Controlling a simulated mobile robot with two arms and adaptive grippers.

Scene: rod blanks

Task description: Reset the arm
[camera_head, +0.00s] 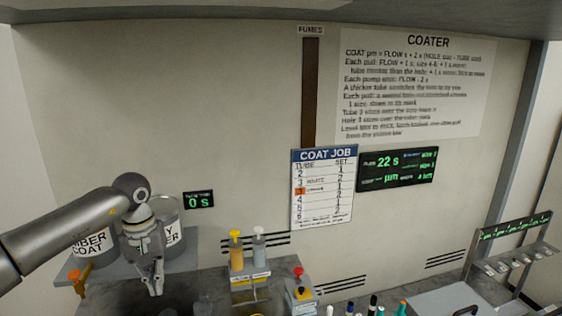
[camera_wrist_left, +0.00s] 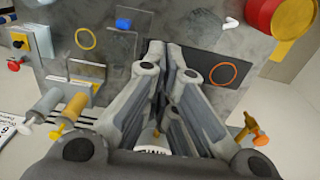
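My left gripper (camera_head: 156,291) hangs down from the arm on the left, over the grey counter (camera_head: 190,290). In the left wrist view its two long grey fingers (camera_wrist_left: 167,48) converge to tips close together, with no held thing visible between them. A small pale ribbed part (camera_wrist_left: 153,145) shows low between the finger linkages; I cannot tell what it is. My right gripper is not in view.
Two labelled cans, one amber (camera_head: 97,251), stand behind the left gripper. A yellow-topped pump (camera_head: 236,254) and a white-topped pump (camera_head: 259,251) stand to its right. A red-button box (camera_head: 300,291) is farther right. A red drum (camera_wrist_left: 278,22) shows in the wrist view.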

